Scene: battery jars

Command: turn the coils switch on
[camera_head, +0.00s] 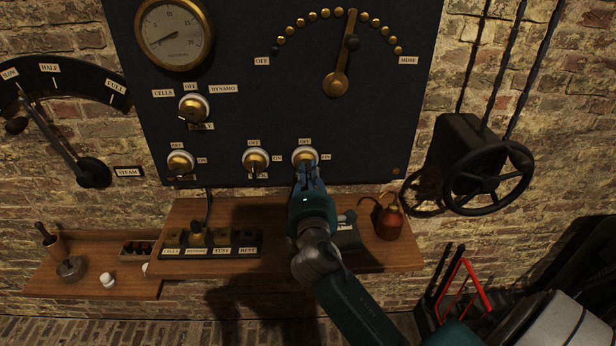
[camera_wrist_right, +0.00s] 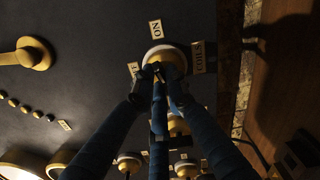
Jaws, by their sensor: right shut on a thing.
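The coils switch (camera_head: 304,156) is a brass knob on a white base, rightmost in the lower row of the dark panel. OFF and ON labels sit above it and to its right. In the wrist view the switch (camera_wrist_right: 166,52) has a COILS label (camera_wrist_right: 197,57) beside it, with an ON label near and another label partly hidden. My right gripper (camera_head: 305,178) reaches up from below and is shut on the switch's handle. Its blue fingers (camera_wrist_right: 160,76) meet at the knob in the wrist view and hide most of the handle. My left gripper is not in view.
Similar switches (camera_head: 255,160) stand to the left. A brass lever (camera_head: 340,65) and a gauge (camera_head: 175,32) are above. A wooden shelf (camera_head: 390,255) below holds a red oil can (camera_head: 389,222) and a row of labelled keys. A black handwheel (camera_head: 488,178) is at right.

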